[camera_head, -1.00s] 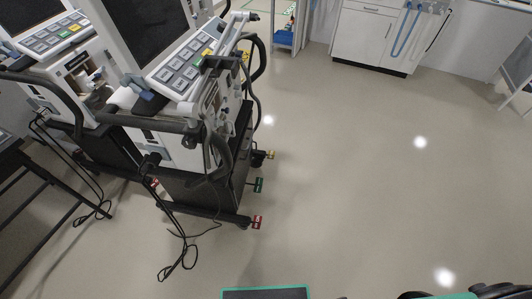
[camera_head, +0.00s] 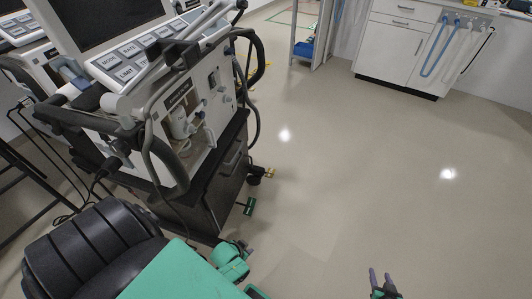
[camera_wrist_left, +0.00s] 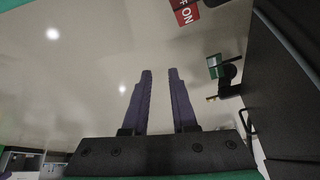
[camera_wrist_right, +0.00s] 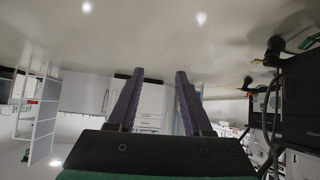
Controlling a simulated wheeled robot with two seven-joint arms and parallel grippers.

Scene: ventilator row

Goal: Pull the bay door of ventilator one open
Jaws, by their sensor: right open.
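Ventilator one, which I take to be the nearest ventilator (camera_head: 185,115), stands at the left in the head view, with a screen, key panel and tubing. Its dark lower cabinet front (camera_head: 225,180) looks shut and has a bar handle (camera_head: 233,160); I cannot tell for sure that this is the bay door. In the left wrist view the dark cabinet side (camera_wrist_left: 290,80) and a handle (camera_wrist_left: 247,122) show at the right. My left gripper (camera_head: 247,246) is low, in front of the cabinet, its fingers parted and empty. My right gripper (camera_head: 380,274) is open and empty over bare floor.
A second ventilator (camera_head: 18,40) stands far left. White cabinets (camera_head: 400,50) line the back. The floor right of the ventilator is clear.

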